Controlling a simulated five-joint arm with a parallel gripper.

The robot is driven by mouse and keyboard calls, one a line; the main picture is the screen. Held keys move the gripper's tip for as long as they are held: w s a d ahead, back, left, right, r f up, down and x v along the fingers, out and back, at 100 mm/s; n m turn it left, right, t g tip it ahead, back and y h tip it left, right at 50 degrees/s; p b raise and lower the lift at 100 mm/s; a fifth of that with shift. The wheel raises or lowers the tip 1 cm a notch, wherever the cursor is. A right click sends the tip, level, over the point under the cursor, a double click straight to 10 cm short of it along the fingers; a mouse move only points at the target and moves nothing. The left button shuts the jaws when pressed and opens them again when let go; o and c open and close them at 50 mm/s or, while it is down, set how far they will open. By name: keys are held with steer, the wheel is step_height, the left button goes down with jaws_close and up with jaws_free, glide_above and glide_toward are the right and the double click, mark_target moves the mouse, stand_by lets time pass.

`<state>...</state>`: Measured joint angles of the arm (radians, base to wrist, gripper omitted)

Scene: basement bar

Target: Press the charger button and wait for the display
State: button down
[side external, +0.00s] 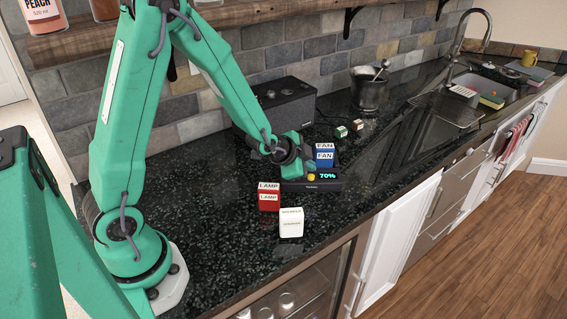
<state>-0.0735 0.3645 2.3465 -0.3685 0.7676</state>
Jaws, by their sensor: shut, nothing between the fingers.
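The charger (325,187) is a low dark box on the black counter, with a small yellow button (311,177) on top. A lit display (328,175) beside the button reads 70% in cyan. My gripper (299,173) is shut and empty, pointing down just left of the yellow button. It covers the charger's left part, and I cannot tell whether its tips touch the charger. A blue FAN block (324,155) stands behind the charger. A red LAMP block (268,198) and a white SPEAKER block (291,224) stand in front.
A black speaker box (285,102) is against the tiled wall behind my gripper. Two small dice (341,132) and a dark metal pot (369,90) stand farther back. The sink (487,88) is at far right. The counter right of the charger is clear.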

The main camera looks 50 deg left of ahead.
mark_target(307, 180)
step_height(307, 180, up, 5)
stand_by(0.7)
stand_by(0.6)
steer(key=s+d+r+n+g, duration=0.1)
steer(key=s+r, duration=0.3)
steer(key=s, duration=0.4)
steer(key=s+d+r+n+g, duration=0.1)
steer(key=s+r+n, duration=0.3)
steer(key=s, duration=0.3)
steer(key=s+d+r+n+g, duration=0.1)
steer(key=s+r+n, duration=0.2)
steer(key=s+r, duration=0.3)
steer(key=shift+s+d+g+h, duration=0.2)
steer(key=shift+s+g+h, duration=0.1)
steer(key=shift+s, duration=1)
